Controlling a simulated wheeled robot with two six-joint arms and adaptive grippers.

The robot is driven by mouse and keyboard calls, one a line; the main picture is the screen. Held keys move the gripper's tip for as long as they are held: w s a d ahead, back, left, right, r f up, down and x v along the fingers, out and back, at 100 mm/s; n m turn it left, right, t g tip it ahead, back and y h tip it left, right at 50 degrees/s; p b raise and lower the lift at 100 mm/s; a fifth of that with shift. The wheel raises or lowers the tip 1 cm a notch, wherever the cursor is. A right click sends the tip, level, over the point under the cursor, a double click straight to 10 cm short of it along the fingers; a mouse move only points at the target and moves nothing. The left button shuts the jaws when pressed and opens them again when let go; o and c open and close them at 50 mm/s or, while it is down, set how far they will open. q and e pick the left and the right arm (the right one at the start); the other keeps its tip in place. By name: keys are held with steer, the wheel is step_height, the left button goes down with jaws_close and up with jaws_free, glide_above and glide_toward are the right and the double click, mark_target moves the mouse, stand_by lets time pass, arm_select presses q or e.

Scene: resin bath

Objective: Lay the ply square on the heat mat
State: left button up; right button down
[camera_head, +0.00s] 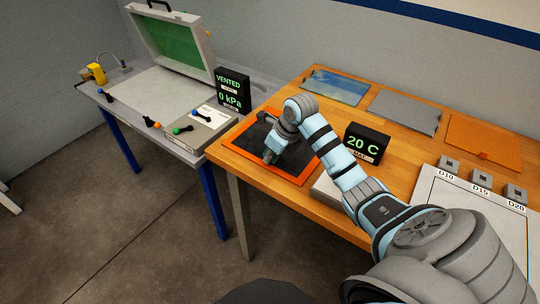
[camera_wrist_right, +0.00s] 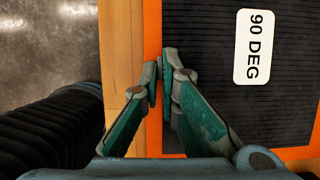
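The ply square (camera_head: 302,158) is dark and ribbed, with a white "90 DEG" label that shows in the wrist view (camera_wrist_right: 205,60). It lies within the orange border of the heat mat (camera_head: 298,181), which also shows in the wrist view (camera_wrist_right: 152,25); I see no clear gap between them. My right gripper (camera_head: 269,157) points down over the left part of the mat. In the wrist view its fingertips (camera_wrist_right: 160,78) are close together over the ply's left edge. I cannot tell whether they pinch the ply or are clear of it. My left gripper is not in view.
A mat display (camera_head: 367,145) reads 20 C. A pale stack (camera_head: 327,187) lies right of the mat. Blue (camera_head: 337,85), grey (camera_head: 404,110) and orange (camera_head: 483,142) sheets lie along the back. The open-lidded bench (camera_head: 150,92) and a "VENTED 0 kPa" display (camera_head: 232,90) stand left.

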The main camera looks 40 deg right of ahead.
steer(key=c, duration=1.7)
jaws_free()
step_height(320, 180, up, 7)
steer(key=p, duration=0.5)
steer(key=shift+p, duration=0.4)
